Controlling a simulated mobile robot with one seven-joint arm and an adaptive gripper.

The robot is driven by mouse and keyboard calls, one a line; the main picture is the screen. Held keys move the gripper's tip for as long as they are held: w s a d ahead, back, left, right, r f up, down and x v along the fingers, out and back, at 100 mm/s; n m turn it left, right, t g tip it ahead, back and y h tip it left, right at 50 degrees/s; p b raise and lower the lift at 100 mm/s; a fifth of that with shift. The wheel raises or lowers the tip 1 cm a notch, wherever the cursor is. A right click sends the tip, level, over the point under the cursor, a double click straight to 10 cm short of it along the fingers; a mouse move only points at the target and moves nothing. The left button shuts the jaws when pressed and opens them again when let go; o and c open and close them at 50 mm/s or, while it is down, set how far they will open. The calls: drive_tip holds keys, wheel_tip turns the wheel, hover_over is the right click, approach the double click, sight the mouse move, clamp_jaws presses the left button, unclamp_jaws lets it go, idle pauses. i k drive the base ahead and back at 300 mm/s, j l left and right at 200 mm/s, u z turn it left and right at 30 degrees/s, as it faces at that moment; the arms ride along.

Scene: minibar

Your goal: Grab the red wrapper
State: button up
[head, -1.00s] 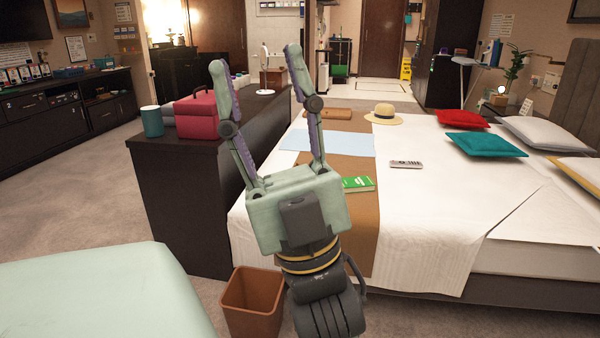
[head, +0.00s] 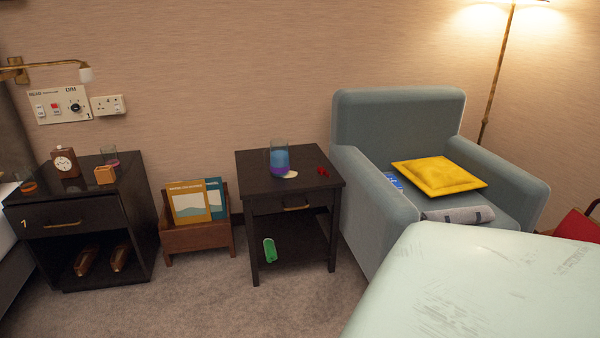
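A small red object (head: 323,171), which looks like a crumpled wrapper, lies on the top of the dark side table (head: 262,196) near its right edge. It is too small to make out in detail. My gripper is not in this view.
A grey-blue armchair (head: 378,205) with a yellow cushion (head: 438,176) stands right of the table. A magazine rack (head: 197,236) and a dark nightstand (head: 66,213) stand to its left. A green item (head: 269,250) lies on the table's lower shelf. Carpet (head: 215,305) in front is clear.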

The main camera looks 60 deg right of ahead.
sight(321, 170)
drive_tip(key=u, duration=1.7)
drive_tip(key=z, duration=3.6)
drive_tip(key=i+j+z, duration=0.15)
drive_tip(key=i, duration=0.2)
drive_tip(key=i+z, duration=0.1)
drive_tip(key=i, duration=0.25)
